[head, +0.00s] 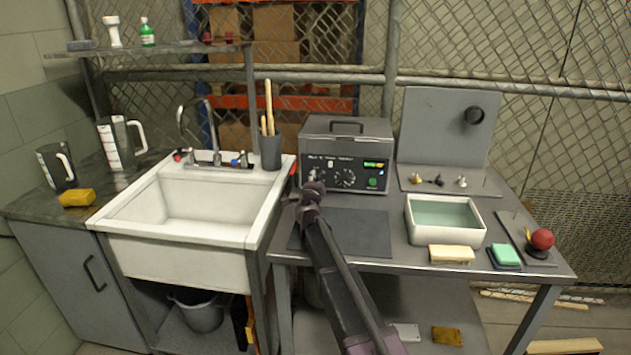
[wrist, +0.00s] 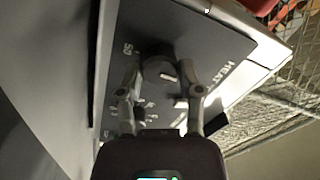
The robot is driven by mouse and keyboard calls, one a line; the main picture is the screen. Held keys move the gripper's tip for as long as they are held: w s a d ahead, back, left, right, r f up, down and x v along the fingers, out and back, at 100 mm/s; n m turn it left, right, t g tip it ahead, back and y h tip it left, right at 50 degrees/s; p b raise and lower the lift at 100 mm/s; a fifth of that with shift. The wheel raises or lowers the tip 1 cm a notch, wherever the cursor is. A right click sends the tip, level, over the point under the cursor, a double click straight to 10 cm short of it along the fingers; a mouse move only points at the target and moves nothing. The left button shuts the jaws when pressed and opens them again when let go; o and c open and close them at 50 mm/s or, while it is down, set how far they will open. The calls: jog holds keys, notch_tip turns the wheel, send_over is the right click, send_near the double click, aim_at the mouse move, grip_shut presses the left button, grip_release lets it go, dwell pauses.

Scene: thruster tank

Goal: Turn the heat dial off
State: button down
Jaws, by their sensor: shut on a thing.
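The tank unit (head: 347,128) is a grey box with a top handle and a dark front panel, standing at the back of the metal table. My gripper (head: 314,183) is at the left part of that panel. In the wrist view my gripper (wrist: 160,78) has its two fingers on either side of a dark round dial (wrist: 158,66), shut on it. The dial has a light pointer mark, and the word HEAT is printed on the panel beside it. Another dial (head: 345,178) with a ring of white marks sits to the right, clear of my gripper.
A lit green display (head: 374,165) and a green button (head: 372,182) are on the panel's right. A sink (head: 200,200) stands left.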

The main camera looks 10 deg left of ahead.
jog(key=shift+w+n, duration=0.15)
jog(key=shift+n, duration=0.25)
jog(key=shift+c, duration=1.3)
grip_release()
jog(key=shift+s+a, duration=0.1)
jog(key=shift+s, duration=3.75)
jog(key=shift+r, duration=0.1)
